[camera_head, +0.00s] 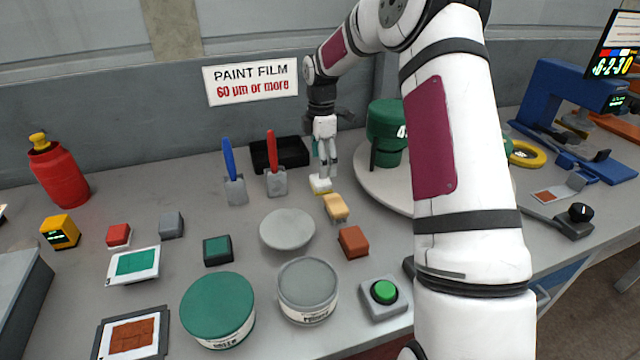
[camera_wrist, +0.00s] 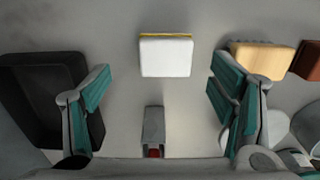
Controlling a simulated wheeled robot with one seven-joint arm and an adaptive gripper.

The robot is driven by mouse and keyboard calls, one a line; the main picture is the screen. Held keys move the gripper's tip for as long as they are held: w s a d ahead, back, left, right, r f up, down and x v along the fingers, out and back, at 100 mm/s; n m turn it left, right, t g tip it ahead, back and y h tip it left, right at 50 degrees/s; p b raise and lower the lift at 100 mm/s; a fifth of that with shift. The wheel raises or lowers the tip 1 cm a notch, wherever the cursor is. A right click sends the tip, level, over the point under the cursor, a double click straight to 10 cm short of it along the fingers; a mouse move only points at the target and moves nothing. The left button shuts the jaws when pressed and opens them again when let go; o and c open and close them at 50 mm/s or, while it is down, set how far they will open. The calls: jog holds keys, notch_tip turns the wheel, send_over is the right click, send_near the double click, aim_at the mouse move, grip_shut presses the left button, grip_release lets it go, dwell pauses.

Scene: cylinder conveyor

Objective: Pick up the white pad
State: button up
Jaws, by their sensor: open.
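The white pad (camera_wrist: 166,57) is a small white block with a yellow layer along its far edge. It lies on the grey bench, and in the head view (camera_head: 320,184) it sits just below my gripper's fingertips. My gripper (camera_head: 326,172) points down over it. The pad shows beyond the fingertips, between the two fingers' lines and apart from both. In the head view the fingers partly overlap the pad's upper edge.
A black tray (camera_head: 280,153) and a red-handled scraper (camera_head: 274,165) stand left of the gripper. A tan block (camera_head: 336,207) lies close to the pad's lower right. A green can (camera_head: 386,133) stands on a round platform to the right. A grey lid (camera_head: 287,229) lies nearer.

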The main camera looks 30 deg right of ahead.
aim_at(321, 183)
jog(key=shift+s+a+f, duration=0.15)
jog(key=shift+f, duration=1.25)
jog(key=shift+s+a+f, duration=0.1)
jog(key=shift+s+f, duration=0.05)
jog(key=shift+f, duration=1.2)
jog(key=c, duration=1.3)
